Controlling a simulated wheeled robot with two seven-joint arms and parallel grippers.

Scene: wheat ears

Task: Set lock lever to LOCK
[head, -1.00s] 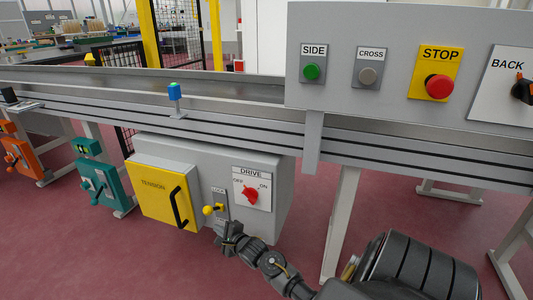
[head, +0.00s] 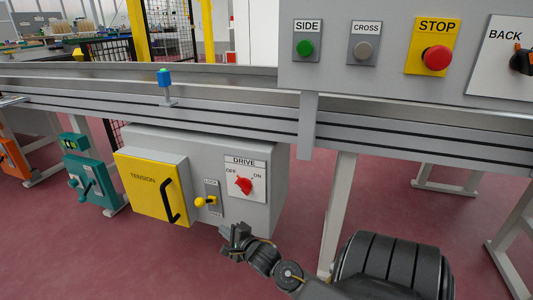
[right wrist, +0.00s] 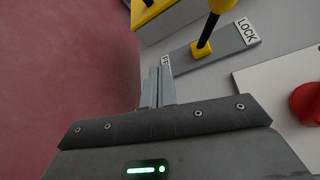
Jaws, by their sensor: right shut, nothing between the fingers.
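The lock lever (head: 200,202) has a yellow knob and sits on a narrow grey plate (head: 213,190) between the yellow TENSION door and the DRIVE switch. In the right wrist view, its black stem with yellow knob (right wrist: 221,6) rises from a yellow base (right wrist: 201,49). The LOCK label (right wrist: 247,30) is at one end of the plate; the other end's label is partly hidden by my fingers. My right gripper (head: 228,234) is shut and empty, below and right of the lever in the head view, apart from the knob. It also shows in the right wrist view (right wrist: 158,75). My left gripper is out of view.
The yellow TENSION door (head: 147,188) with its black handle is left of the lever. The red DRIVE knob (head: 243,186) is close on the right. The conveyor (head: 230,112) runs above. Open red floor lies below the grey box.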

